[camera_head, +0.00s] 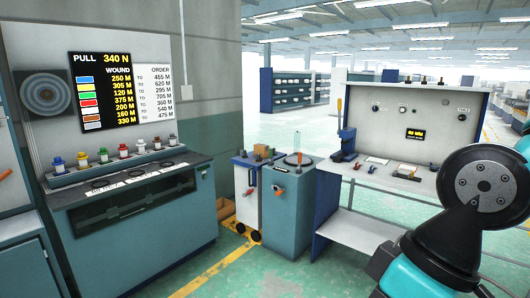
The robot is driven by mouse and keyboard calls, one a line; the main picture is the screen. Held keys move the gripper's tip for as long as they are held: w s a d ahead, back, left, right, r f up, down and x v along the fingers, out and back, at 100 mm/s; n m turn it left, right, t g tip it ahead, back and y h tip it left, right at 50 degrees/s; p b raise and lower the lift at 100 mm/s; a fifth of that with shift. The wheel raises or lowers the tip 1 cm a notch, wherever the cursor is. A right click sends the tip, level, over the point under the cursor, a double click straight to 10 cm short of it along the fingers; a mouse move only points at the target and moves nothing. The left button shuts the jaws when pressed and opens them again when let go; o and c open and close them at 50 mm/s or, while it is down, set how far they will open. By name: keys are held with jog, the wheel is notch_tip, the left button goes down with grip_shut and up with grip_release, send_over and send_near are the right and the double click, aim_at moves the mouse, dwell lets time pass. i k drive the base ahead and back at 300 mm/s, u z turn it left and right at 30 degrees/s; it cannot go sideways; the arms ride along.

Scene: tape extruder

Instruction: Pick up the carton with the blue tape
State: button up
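A small brown carton (263,153) sits on top of the white and blue cart in the middle of the view. It is too small to tell whether it carries blue tape. A second brown cardboard box (227,210) is on the floor behind the cart's left side, partly hidden. My arm's dark round joint and teal link show at the right edge, well apart from both boxes. My gripper is not in view.
The cart (248,195) stands beside a teal cabinet (287,215). A machine (130,210) with several colour-capped jars is on the left. A workbench (375,170) with a control panel (415,115) is on the right. Green floor (235,275) is open in front.

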aim_at(263, 149)
jog(key=z, duration=0.35)
jog(key=i, duration=3.55)
jog(key=u, duration=0.6)
jog(key=i, duration=0.35)
jog(key=u, duration=0.15)
